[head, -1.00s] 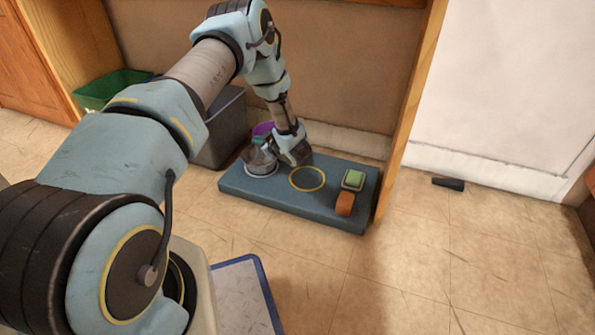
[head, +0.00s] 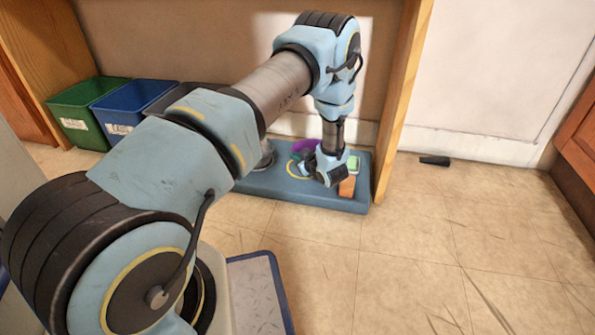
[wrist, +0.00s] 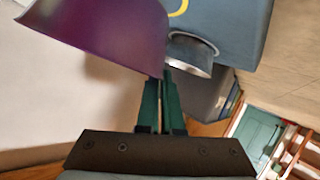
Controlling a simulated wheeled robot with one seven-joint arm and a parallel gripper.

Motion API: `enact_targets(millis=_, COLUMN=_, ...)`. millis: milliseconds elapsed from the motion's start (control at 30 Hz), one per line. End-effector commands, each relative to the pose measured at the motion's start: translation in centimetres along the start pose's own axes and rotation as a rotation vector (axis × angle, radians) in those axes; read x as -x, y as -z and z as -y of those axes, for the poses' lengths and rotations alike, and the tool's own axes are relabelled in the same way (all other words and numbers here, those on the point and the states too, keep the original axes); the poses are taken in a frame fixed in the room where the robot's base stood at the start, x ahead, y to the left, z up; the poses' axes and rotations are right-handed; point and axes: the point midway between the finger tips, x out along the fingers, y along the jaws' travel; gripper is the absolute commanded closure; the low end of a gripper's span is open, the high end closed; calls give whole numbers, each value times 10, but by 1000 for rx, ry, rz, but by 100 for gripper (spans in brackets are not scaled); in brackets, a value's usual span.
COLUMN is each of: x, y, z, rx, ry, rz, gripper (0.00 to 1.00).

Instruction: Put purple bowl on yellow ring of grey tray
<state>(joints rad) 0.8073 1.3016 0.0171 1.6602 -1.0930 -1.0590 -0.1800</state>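The purple bowl (head: 305,145) is at the far side of the grey tray (head: 270,187), partly hidden by my gripper (head: 312,165). In the wrist view the bowl (wrist: 105,30) fills the upper left and is tilted. My gripper's green fingers (wrist: 165,80) are close together at the bowl's rim, shut on it. The yellow ring (head: 291,171) is partly covered by my gripper; a piece of the ring (wrist: 180,7) shows past the bowl in the wrist view. The bowl looks raised beside or over the ring; its exact height is unclear.
A metal cup (wrist: 190,55) stands on the tray left of the ring, also in the head view (head: 267,154). An orange block (head: 347,187) and a green block (head: 353,162) are at the tray's right. A wooden post (head: 402,100) rises beside it. Bins (head: 90,105) stand left.

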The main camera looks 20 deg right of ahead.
Motion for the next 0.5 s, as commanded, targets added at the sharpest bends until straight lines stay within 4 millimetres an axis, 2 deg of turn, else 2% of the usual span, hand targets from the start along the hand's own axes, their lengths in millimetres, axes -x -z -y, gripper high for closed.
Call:
enact_targets(millis=100, x=-9, y=-19, z=7, rx=0, ry=0, rz=-1, gripper=100)
enact_targets(millis=233, x=-17, y=-36, z=13, rx=1, ry=0, rz=-1, gripper=100)
enact_targets(millis=500, x=-17, y=-36, z=13, rx=1, ry=-1, rz=-2, gripper=100)
